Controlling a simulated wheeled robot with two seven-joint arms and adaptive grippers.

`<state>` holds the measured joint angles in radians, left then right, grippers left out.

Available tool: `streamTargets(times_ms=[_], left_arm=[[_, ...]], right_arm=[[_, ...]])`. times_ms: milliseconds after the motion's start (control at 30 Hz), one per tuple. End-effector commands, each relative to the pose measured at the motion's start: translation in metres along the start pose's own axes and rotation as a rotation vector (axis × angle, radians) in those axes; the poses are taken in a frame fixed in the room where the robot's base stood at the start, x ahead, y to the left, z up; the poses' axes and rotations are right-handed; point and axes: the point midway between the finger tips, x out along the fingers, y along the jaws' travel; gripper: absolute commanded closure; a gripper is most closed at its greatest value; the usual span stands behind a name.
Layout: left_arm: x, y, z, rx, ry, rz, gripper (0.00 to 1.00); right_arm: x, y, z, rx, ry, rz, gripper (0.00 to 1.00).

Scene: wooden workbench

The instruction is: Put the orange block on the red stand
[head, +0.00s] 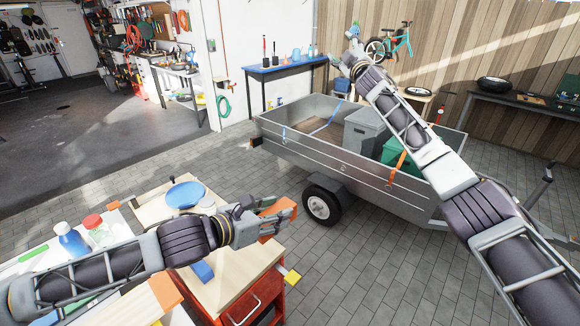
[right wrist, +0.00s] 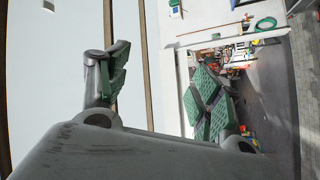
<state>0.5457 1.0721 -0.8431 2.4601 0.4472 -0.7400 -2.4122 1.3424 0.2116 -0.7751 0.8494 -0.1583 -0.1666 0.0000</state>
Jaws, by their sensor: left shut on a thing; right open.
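The orange block (head: 272,206) is in my left gripper (head: 268,214), at the right end of the wooden worktop in the head view. The gripper is shut on it, and the fingers hide part of it. I cannot make out a separate red stand. The red drawer cabinet (head: 262,298) under the worktop is the clearest red thing nearby. My right gripper (head: 352,48) is raised high over the trailer, far from the block. In the right wrist view its green-padded fingers (right wrist: 162,90) are wide apart with nothing between them.
A blue plate (head: 185,194), a blue bottle (head: 72,240) and a red-capped jar (head: 98,230) stand left of and behind my left arm. A blue block (head: 202,271) lies on the worktop (head: 235,272). A grey trailer (head: 340,165) stands behind, with paved floor around it.

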Motion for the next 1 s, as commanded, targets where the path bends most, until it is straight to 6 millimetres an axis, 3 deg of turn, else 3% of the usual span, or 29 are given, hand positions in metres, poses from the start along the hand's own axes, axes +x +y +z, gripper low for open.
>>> streamTargets(times_ms=[300, 600, 800, 1000], left_arm=[[0.000, 0.000, 0.001, 0.000, -0.001, 0.000, 0.88], [0.000, 0.000, 0.001, 0.000, -0.001, 0.000, 0.88], [0.000, 0.000, 0.001, 0.000, -0.001, 0.000, 0.88], [0.000, 0.000, 0.001, 0.000, -0.001, 0.000, 0.88]], right_arm=[[0.003, 0.057, -0.103, -0.168, 0.170, 0.060, 0.35], [-0.012, 0.090, -0.203, -0.370, 0.348, 0.108, 0.35], [-0.032, 0.099, -0.272, -0.539, 0.484, 0.136, 0.35], [-0.060, 0.089, -0.337, -0.743, 0.640, 0.152, 0.35]])
